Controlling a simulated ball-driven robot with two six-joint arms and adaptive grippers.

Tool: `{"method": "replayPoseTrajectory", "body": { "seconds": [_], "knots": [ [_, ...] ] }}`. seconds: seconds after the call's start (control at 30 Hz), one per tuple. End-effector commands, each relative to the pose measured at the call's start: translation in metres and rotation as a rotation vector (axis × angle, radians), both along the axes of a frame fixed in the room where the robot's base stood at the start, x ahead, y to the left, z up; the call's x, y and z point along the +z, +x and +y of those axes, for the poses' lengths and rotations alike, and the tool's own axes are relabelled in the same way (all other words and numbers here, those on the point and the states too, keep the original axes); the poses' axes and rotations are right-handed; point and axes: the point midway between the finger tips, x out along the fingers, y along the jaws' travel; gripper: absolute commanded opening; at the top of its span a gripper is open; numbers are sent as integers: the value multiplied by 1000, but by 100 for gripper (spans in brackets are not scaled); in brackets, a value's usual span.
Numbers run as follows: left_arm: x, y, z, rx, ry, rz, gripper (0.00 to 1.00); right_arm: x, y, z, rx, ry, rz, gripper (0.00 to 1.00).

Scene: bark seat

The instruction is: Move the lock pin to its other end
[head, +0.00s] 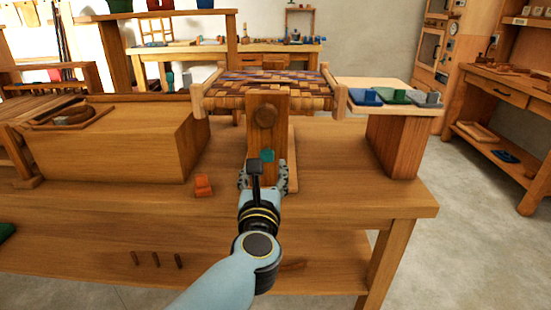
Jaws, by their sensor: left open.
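A small teal piece (267,155), which may be the lock pin, shows low on the front of an upright wooden post (266,135). My left gripper (263,172) is in front of the post's foot, its open fingers spread to either side just below the teal piece. My wrist hides the space between the fingers, so I cannot tell whether they touch anything. A round wooden knob (265,116) is higher on the post. A woven bark seat (265,88) in a wooden frame is above it. My right gripper is out of view.
A small orange piece (203,186) lies on the workbench (340,190) left of my gripper. A wooden block (110,145) stands at the left. A raised stand (395,145) with blue, green and grey pieces is at the right. The bench top between is mostly clear.

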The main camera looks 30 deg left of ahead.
Motion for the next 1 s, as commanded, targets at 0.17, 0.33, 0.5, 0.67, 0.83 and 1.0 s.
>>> {"method": "replayPoseTrajectory", "body": {
  "seconds": [0.17,0.33,0.5,0.67,0.83,1.0],
  "knots": [
    [3,31,19,-2,7,0,56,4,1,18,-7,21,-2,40],
    [2,58,36,-2,6,1,56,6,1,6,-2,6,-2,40],
    [0,75,46,-2,6,4,56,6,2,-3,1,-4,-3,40],
    [0,80,49,-2,4,3,56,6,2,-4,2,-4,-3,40],
    [0,80,49,-2,5,4,56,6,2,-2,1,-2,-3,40],
    [0,80,49,-2,5,4,39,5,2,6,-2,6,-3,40]
  ]
}}
